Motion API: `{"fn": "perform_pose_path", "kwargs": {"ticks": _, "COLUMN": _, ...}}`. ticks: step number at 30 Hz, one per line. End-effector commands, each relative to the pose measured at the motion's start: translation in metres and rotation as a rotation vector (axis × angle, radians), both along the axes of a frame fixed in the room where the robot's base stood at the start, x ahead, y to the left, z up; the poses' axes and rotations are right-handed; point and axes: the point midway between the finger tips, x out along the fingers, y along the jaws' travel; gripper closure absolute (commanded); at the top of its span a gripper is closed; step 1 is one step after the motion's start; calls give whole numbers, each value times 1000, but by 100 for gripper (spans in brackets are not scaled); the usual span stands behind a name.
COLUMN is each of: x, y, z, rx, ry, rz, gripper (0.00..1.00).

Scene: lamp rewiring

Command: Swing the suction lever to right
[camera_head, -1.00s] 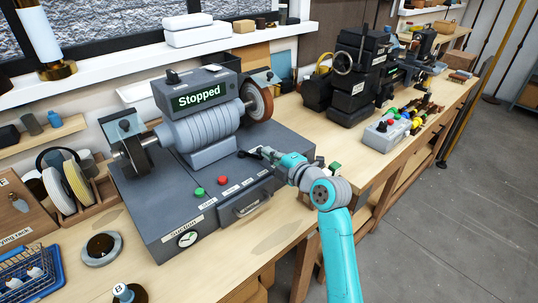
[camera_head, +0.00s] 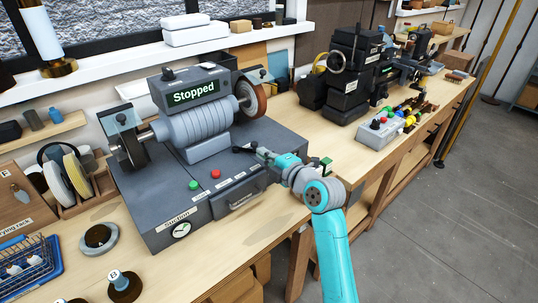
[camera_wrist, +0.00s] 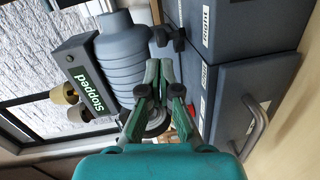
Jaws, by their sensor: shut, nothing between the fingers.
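The suction lever (camera_head: 244,149) is a short black handle on the grey machine's (camera_head: 170,231) top, behind the red button, its knob pointing left. In the wrist view a black lever (camera_wrist: 168,41) shows just beyond the fingertips. My gripper (camera_head: 260,152) is shut and empty, at the lever's right end in the head view. In the wrist view my gripper's fingers (camera_wrist: 158,70) lie together just below the lever. I cannot tell whether they touch it. The machine's display (camera_head: 193,93) reads "Stopped".
Green (camera_head: 193,185) and red (camera_head: 215,174) buttons sit on the machine's top in front of the lever. A drawer handle (camera_head: 243,199) juts from its front. A grey control box (camera_head: 380,133) stands on the bench to the right. The floor at right is clear.

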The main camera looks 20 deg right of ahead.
Motion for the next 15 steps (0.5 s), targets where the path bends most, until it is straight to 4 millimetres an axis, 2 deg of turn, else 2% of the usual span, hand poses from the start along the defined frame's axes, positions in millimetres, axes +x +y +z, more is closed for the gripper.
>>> {"fn": "perform_pose_path", "kwargs": {"ticks": 1, "x": 0, "y": 4, "z": 1, "rx": 1, "ry": -1, "rz": 2, "gripper": 100}}
{"fn": "perform_pose_path", "kwargs": {"ticks": 15, "x": -48, "y": -33, "z": 8, "rx": 1, "ry": -1, "rz": -3, "gripper": 100}}
